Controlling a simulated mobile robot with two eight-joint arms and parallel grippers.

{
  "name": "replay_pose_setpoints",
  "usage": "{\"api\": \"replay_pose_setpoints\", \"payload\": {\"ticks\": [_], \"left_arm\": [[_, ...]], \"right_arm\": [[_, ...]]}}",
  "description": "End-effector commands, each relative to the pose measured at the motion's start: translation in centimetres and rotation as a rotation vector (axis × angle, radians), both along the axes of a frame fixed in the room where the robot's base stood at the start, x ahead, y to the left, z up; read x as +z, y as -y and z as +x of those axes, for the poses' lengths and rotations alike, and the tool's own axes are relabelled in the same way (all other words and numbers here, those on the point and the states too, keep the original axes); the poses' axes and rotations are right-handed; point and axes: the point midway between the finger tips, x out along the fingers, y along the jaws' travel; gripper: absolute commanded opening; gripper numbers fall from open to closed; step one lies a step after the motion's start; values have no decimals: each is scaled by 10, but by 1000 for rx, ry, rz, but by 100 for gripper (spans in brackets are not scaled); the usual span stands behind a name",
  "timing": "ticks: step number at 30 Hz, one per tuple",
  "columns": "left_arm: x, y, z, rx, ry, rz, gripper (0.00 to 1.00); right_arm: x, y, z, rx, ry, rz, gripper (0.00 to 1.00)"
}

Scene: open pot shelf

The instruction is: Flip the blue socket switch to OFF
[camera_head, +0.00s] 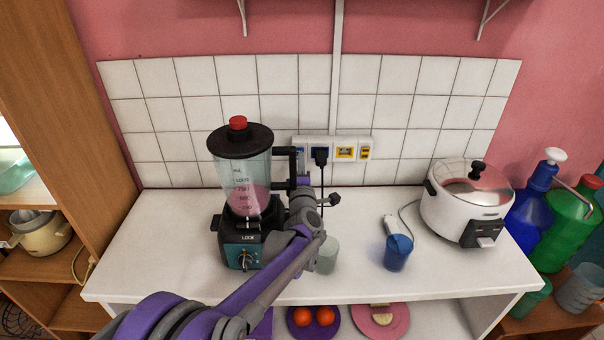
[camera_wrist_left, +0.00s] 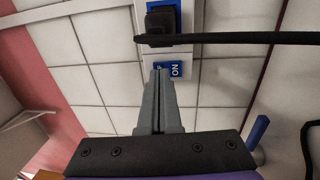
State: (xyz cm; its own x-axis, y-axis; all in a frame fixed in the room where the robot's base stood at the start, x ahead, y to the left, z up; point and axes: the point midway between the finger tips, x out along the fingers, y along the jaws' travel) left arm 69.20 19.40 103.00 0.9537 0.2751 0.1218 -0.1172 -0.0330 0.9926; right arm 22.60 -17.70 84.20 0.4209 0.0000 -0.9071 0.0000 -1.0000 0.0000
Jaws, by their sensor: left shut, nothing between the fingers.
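The socket strip (camera_head: 332,143) is on the tiled wall behind the counter. Its blue socket (camera_head: 320,153) holds a black plug with a cord; both also show at the top of the left wrist view, with the blue socket (camera_wrist_left: 178,8) behind the plug (camera_wrist_left: 160,22). The blue switch (camera_wrist_left: 175,69) beside that socket reads ON, with part of another marking next to it. My left gripper (camera_wrist_left: 160,76) is shut and empty, its fingertips at the switch, partly covering it; I cannot tell whether they touch. In the head view the gripper (camera_head: 303,183) is beside the blender.
The blender (camera_head: 242,190) stands just left of my left arm. A pale cup (camera_head: 327,256), a blue cup (camera_head: 397,254) and a rice cooker (camera_head: 468,200) stand to the right on the white counter (camera_head: 365,215). The black cord (camera_wrist_left: 230,38) crosses near the fingers.

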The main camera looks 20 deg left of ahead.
Motion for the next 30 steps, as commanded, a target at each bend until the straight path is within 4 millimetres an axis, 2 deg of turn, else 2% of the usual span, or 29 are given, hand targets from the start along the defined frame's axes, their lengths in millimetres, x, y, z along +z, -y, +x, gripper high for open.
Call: {"api": "replay_pose_setpoints", "payload": {"ticks": [4, 16, 20, 30], "left_arm": [[2, -3, 11, -1, 0, 1, 0], [2, -4, 15, -1, 0, 1, 0], [9, -7, 24, -1, 0, 1, 0], [5, -6, 20, 1, 1, 3, 0]], "right_arm": [[1, 0, 0, 0, 0, 0, 50], [1, 0, 0, 0, 0, 0, 50], [8, 0, 1, 0, 3, 0, 50], [3, 0, 0, 0, 1, 0, 50]]}}
